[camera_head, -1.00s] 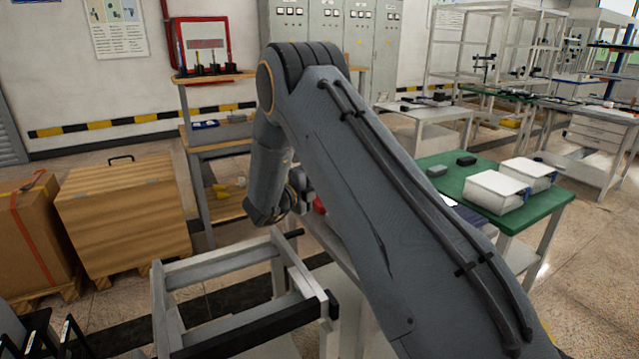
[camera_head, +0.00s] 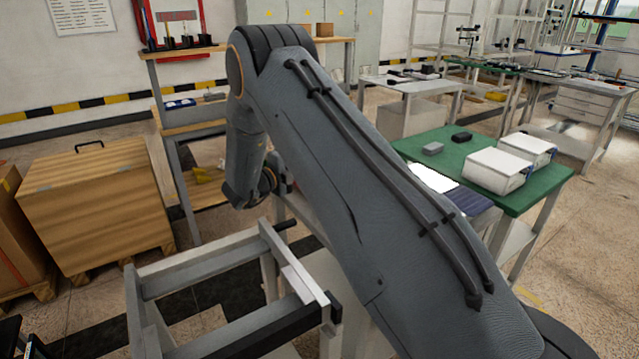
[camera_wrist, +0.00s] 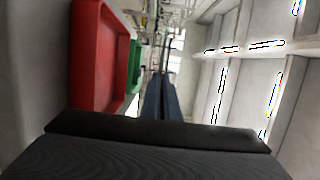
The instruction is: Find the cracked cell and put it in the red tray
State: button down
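The red tray (camera_wrist: 98,60) stands at the left of the wrist view, which is rolled on its side. Its raised rim shows and its floor looks empty in the part I see. My gripper (camera_wrist: 160,80) shows in the wrist view as two narrow dark fingers pointing away, beyond a dark bar across the bottom. The gap between them is too unclear to judge, and I see nothing held. The tray is left of the fingers, apart from them. In the head view my arm hides the gripper and the red tray. I cannot make out a cracked cell in either view.
A green tray (camera_wrist: 134,65) is beyond the red one. A grey metal frame (camera_head: 200,262) and a wooden crate (camera_head: 95,205) stand at left.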

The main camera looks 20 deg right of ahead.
jog(key=shift+f, duration=0.8)
jog(key=c, duration=2)
grip_release()
jog(key=shift+b+v, duration=0.95)
jog(key=shift+v, duration=3)
